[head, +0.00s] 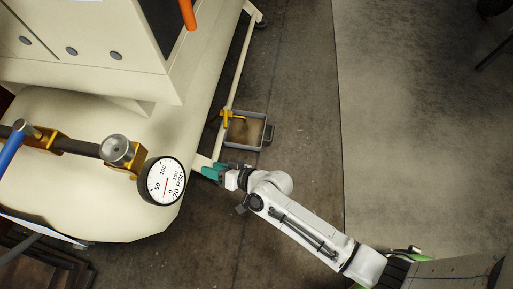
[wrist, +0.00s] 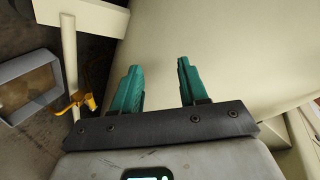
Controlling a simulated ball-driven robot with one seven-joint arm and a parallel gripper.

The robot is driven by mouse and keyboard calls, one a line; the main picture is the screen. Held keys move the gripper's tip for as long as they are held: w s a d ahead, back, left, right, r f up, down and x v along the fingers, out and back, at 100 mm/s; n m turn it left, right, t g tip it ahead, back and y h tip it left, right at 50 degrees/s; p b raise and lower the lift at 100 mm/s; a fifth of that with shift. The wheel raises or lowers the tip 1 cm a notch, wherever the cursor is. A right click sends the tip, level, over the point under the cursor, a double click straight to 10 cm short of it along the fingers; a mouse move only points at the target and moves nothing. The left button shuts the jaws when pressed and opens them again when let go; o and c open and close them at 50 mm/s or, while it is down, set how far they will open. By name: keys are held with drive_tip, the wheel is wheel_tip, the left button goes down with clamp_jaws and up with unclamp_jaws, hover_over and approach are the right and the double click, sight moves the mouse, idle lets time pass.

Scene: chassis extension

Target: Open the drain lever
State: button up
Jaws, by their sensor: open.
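The drain lever (head: 228,115) is a small yellow handle on a yellow fitting below the cream tank, at the near edge of a grey bin. In the wrist view the yellow lever (wrist: 84,101) is at the left, beside a cream leg. My gripper (head: 212,172) has green fingers and is beside the tank, below the lever in the head picture. In the wrist view my gripper (wrist: 158,78) is open and empty, with its fingers pointing at the tank side. The lever is to the left of the fingers and apart from them.
The grey bin (head: 267,134) stands on the floor under the lever. The cream tank (head: 110,215) with a pressure gauge (head: 162,181) fills the left. A thin cream frame bar (head: 238,75) runs past the bin.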

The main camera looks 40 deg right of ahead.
drive_tip(key=s+d+r+n+g+h, duration=0.1)
drive_tip(key=s+d+g, duration=0.4)
drive_tip(key=d, duration=0.5)
drive_tip(key=shift+s+r+n+g+h+b, duration=0.4)
drive_tip(key=shift+s+n+h, duration=0.5)
drive_tip(key=shift+s+n, duration=0.45)
drive_tip(key=shift+d, duration=0.1)
